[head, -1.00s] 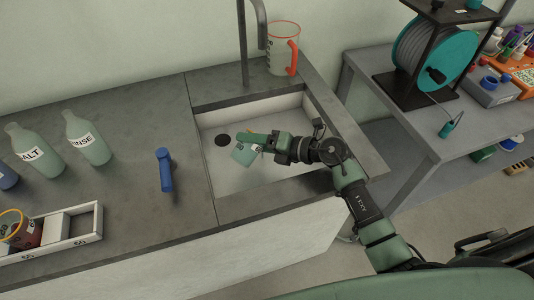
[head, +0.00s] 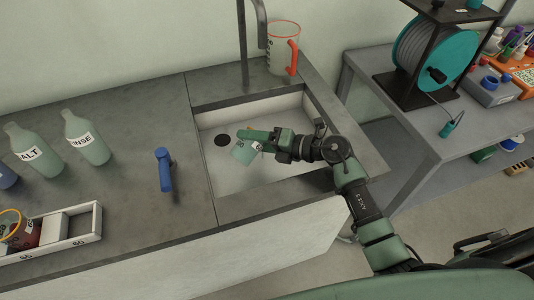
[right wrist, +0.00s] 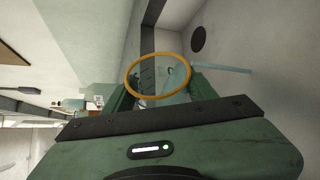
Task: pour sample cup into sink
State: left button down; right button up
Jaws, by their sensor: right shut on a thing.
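My right gripper (head: 250,137) is over the sink basin (head: 228,180), shut on the sample cup (head: 243,153). The cup is see-through and greenish, with a dark marking, and is tilted well over. In the right wrist view its orange rim (right wrist: 157,75) shows between the fingers of my right gripper (right wrist: 157,88). A pale bluish streak (right wrist: 222,68) runs from beside the rim over the basin, and looks like liquid coming out. The dark round drain (head: 222,140) is just left of the cup. My left gripper is not in view.
A faucet (head: 243,50) rises behind the sink, and a clear jug (head: 283,48) with a red handle stands at its back right corner. A blue-handled thing (head: 165,170), bottles (head: 86,140) and a white rack (head: 85,222) are on the counter to the left.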

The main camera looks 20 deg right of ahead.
jog(key=shift+w+d+r+m+y+b, duration=0.1)
jog(key=shift+r+m+y+b, duration=0.2)
jog(key=shift+m, duration=0.2)
dwell(0.8)
jog(key=shift+w+d+r+m+y, duration=0.3)
jog(key=shift+w+d+r+m, duration=0.1)
jog(key=shift+d+m, duration=0.25)
dwell(1.0)
jog(key=shift+d+r+m+y+p, duration=0.1)
jog(key=shift+r+m+y+p, duration=0.25)
jog(key=shift+p, duration=0.3)
